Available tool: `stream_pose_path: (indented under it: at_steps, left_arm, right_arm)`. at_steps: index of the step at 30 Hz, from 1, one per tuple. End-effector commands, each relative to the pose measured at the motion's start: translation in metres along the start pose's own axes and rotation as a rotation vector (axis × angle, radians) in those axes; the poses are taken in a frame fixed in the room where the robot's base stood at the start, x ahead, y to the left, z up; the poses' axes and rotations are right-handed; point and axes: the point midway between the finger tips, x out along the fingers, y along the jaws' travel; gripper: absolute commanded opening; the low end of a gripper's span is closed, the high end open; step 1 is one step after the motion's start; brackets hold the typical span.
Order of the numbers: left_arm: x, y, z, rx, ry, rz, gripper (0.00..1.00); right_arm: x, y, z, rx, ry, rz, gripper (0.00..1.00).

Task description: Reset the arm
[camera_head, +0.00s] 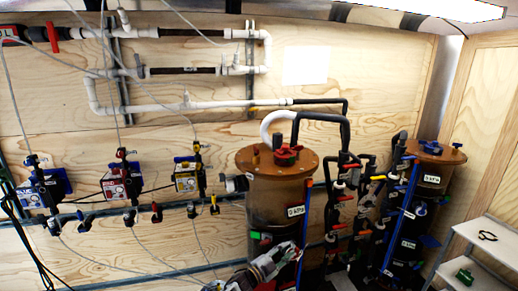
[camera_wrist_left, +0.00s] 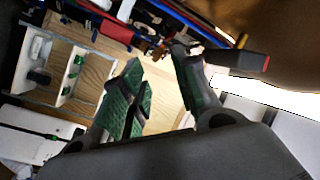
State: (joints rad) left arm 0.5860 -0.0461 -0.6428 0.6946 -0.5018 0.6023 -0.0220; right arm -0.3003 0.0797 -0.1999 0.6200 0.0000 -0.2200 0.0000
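My left gripper (camera_head: 284,252) is low in the head view, in front of the lower part of the brown filter tank (camera_head: 275,195). It also shows in the left wrist view (camera_wrist_left: 158,62), where its two green-padded fingers stand apart with nothing between them. Part of my left arm shows at the bottom edge of the head view. My right gripper is not in view.
A second tank (camera_head: 428,160) stands at the right, with valves and pipes between the tanks. A white shelf (camera_head: 478,238) stands lower right, holding a green item (camera_head: 464,276).

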Motion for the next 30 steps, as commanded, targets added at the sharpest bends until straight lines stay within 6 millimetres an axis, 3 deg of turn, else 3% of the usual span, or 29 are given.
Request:
stream_pose_path:
  at_steps: [6,15,24,30]
  left_arm:
    - [-0.054,0.050,0.067,-0.143,-0.189,-0.024,0.29]
    - [-0.137,0.122,0.138,-0.315,-0.433,-0.042,0.29]
    - [-0.232,0.199,0.188,-0.471,-0.668,-0.045,0.29]
    - [-0.298,0.252,0.209,-0.568,-0.819,-0.042,0.29]
  right_arm:
    - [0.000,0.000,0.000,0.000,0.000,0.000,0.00]
    - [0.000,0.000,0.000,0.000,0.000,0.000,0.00]
    - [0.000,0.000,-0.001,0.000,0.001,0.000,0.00]
    - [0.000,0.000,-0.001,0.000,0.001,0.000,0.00]
